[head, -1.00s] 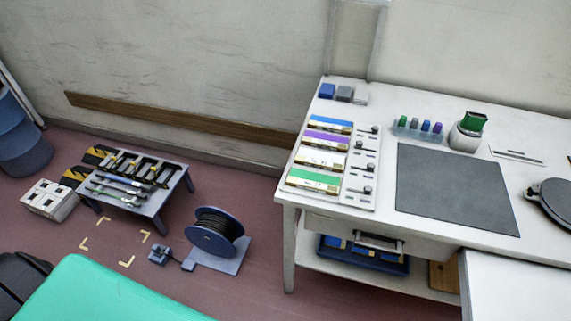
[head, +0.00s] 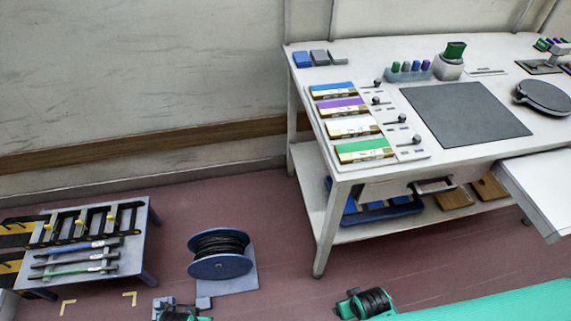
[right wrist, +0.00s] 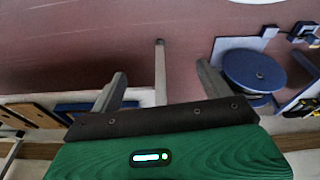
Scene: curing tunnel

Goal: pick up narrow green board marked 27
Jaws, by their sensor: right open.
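Narrow bars, blue, grey and green, lie side by side on the low blue-grey bench (head: 150,222) at the left. The green one, a narrow green board (head: 75,269), is nearest the bench's front edge with a pale label. A wider green-striped board (head: 363,149) lies at the front of the rack on the white table. The number on either is too small to read. My right gripper (right wrist: 160,69) is open and empty, away from both; it also shows low in the head view (head: 350,304). My left gripper (head: 180,314) is partly cut off at the bottom edge.
The white table (head: 460,155) has a lower shelf holding a blue tray (head: 378,216). Black holders stand behind the bars. Floor between reel and table is clear.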

